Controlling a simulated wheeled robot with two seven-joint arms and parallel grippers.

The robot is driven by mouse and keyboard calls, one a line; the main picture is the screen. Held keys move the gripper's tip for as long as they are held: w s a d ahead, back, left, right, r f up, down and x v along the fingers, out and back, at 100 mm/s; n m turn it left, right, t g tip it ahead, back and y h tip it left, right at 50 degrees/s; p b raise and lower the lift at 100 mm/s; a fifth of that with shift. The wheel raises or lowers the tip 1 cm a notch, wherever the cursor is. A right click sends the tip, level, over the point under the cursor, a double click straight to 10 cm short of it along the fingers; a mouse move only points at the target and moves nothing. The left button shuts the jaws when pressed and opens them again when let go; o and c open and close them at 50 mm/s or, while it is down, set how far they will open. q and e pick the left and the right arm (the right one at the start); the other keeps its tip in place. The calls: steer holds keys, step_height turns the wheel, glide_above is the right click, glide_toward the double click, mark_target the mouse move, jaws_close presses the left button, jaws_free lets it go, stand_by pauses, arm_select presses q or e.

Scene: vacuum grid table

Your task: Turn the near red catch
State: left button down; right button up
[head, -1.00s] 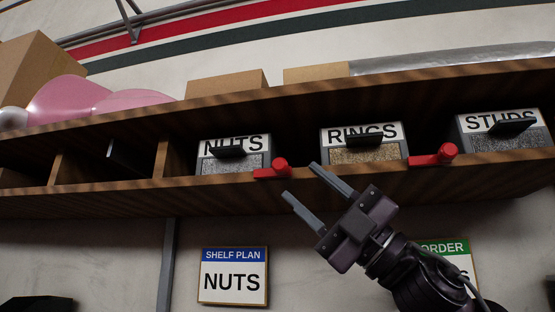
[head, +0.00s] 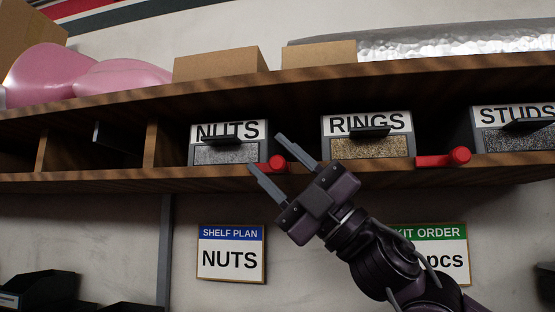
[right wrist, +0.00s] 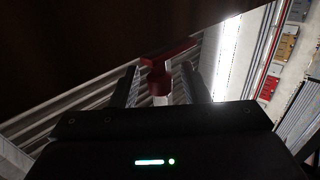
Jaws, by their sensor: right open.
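A red catch (head: 277,163) sits on the shelf's front edge, at the lower right corner of the NUTS bin (head: 226,155). My right gripper (head: 266,153) is open, its two fingertips on either side of this catch in the head view. In the right wrist view the red catch (right wrist: 160,80) shows between the open fingers (right wrist: 160,84); I cannot tell whether they touch it. A second red catch (head: 445,158) sits between the RINGS bin (head: 370,148) and the STUDS bin (head: 510,140). My left gripper is not in view.
Cardboard boxes (head: 220,63) and pink bundles (head: 115,80) lie on top. Below hang a SHELF PLAN sign reading NUTS (head: 231,254) and a KIT ORDER sign (head: 455,255), partly hidden by my right arm.

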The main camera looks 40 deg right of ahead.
jaws_close()
steer(key=shift+s+r+g+h, duration=0.1)
steer(key=shift+r+g+h, duration=0.4)
steer(key=shift+r+g+h+p, duration=0.5)
steer(key=shift+g+p, duration=0.1)
steer(key=shift+p, duration=0.5)
steer(key=shift+f+g+h+p, duration=0.1)
steer(key=shift+g+h+p, duration=0.3)
steer(key=shift+h+p, duration=0.15)
steer(key=shift+w+f, duration=0.1)
steer(key=shift+w, duration=0.1)
jaws_free()
steer(key=shift+a, duration=0.1)
